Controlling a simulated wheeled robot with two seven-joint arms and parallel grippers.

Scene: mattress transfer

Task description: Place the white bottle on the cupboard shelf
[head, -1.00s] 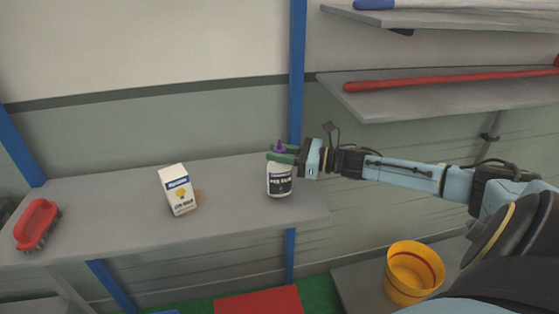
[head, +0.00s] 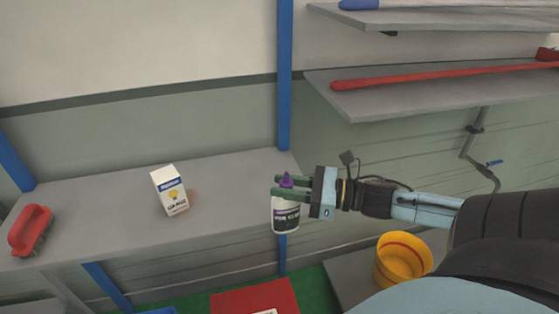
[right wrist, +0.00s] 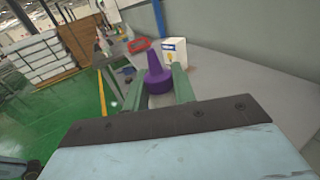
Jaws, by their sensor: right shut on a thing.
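The white bottle (head: 286,216) has a dark label and a purple cap (head: 287,180). My right gripper (head: 277,186) is shut on it near the top, just below the cap. The bottle hangs upright in front of the grey shelf's right end in the head view. In the right wrist view the purple cap (right wrist: 154,72) stands between the green fingers (right wrist: 160,85), and the bottle's body is mostly hidden. My left gripper is not in view. No cupboard can be clearly made out; grey wall shelves (head: 400,107) are at the upper right.
A white and blue carton (head: 169,191) and a red brush (head: 31,231) stand on the grey shelf (head: 110,210). A yellow bucket (head: 402,262) is at lower right. A red-handled tool (head: 430,76) lies on a wall shelf. A blue post (head: 284,80) rises behind the bottle.

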